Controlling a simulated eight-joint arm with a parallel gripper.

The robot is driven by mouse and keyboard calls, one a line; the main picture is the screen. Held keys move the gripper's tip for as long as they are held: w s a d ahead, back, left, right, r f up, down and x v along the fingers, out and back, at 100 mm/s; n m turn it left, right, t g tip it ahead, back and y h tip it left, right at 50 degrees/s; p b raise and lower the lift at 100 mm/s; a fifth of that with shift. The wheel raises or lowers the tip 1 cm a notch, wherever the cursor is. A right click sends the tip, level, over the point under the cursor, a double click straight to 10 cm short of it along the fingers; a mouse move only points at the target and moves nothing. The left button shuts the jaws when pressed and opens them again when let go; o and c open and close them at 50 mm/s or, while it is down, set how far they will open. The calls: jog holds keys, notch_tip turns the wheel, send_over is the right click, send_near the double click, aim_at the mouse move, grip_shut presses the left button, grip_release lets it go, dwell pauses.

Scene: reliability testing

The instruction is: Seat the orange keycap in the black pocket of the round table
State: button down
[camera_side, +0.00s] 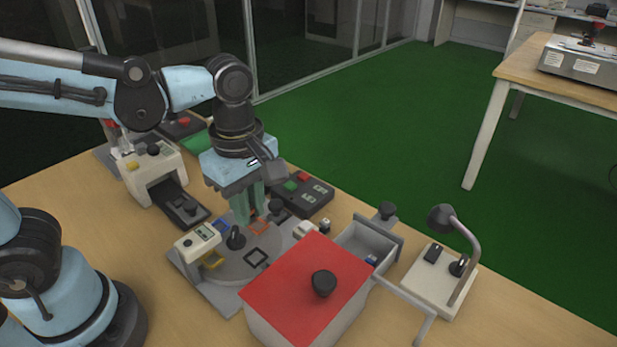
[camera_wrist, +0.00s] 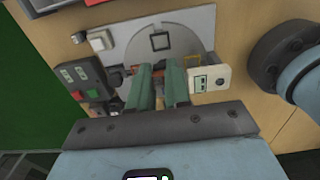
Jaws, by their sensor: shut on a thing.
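The grey round table (camera_side: 232,267) lies low on the workbench, and it also shows in the wrist view (camera_wrist: 190,40). Its black pocket (camera_side: 256,257) is a square black outline near the front and looks empty; the wrist view shows this pocket (camera_wrist: 161,41) too. My gripper (camera_side: 249,216) points down over the back part of the round table. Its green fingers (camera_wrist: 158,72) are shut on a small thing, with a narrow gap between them. The thing is mostly hidden; I take it for the orange keycap. An orange square outline (camera_side: 258,227) lies beside the fingertips.
A black knob (camera_side: 235,239) stands close to the fingers. A white box (camera_side: 198,241) and a dark button panel (camera_side: 303,193) flank the round table. A red-lidded box (camera_side: 305,275), an open drawer (camera_side: 367,243) and a lamp (camera_side: 450,225) stand to the right.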

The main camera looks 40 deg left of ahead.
aim_at(257, 260)
jog(key=shift+f, duration=4.1)
jog(key=shift+f, duration=0.6)
jog(key=c, duration=1)
grip_release()
jog(key=shift+r, duration=0.1)
jog(key=shift+r, duration=2.9)
